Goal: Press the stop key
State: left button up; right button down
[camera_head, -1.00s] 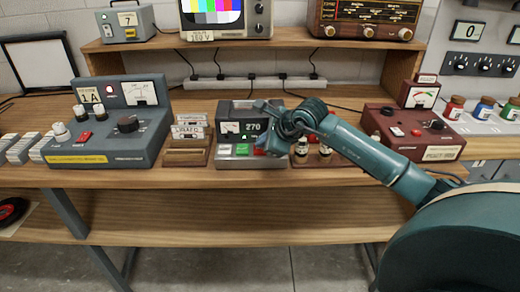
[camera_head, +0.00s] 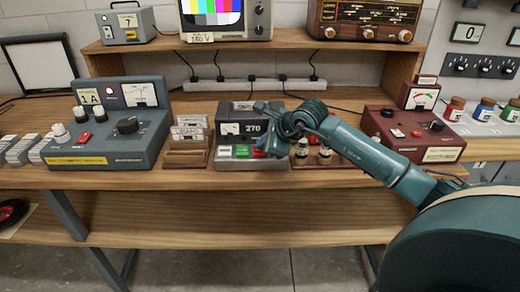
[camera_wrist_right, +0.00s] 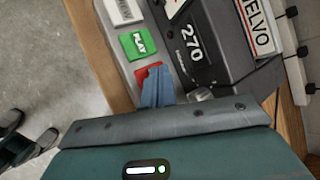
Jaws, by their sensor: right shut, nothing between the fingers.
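The tape machine (camera_head: 240,122), a dark grey box with a small meter and the number 270, stands on the workbench. Its front key strip holds a pale key (camera_wrist_right: 124,12), a green key marked PLAY (camera_wrist_right: 138,43) and a red key (camera_wrist_right: 143,74). The red key's label is hidden. My right gripper (camera_wrist_right: 157,75) is shut and empty, with its blue fingertips over the red key and partly covering it. I cannot tell whether they touch or press it. In the head view my right gripper (camera_head: 264,146) is at the right end of the key strip.
Wooden card holders (camera_head: 186,150) stand just left of the machine. Small dark bottles (camera_head: 302,152) stand close at its right, under my arm. A grey meter unit (camera_head: 120,125) and a dark red unit (camera_head: 410,133) stand farther out. A power strip (camera_wrist_right: 291,60) lies behind the machine.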

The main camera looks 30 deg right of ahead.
jog(key=shift+r, duration=0.55)
jog(key=shift+r+p, duration=1.6)
jog(key=shift+r, duration=0.95)
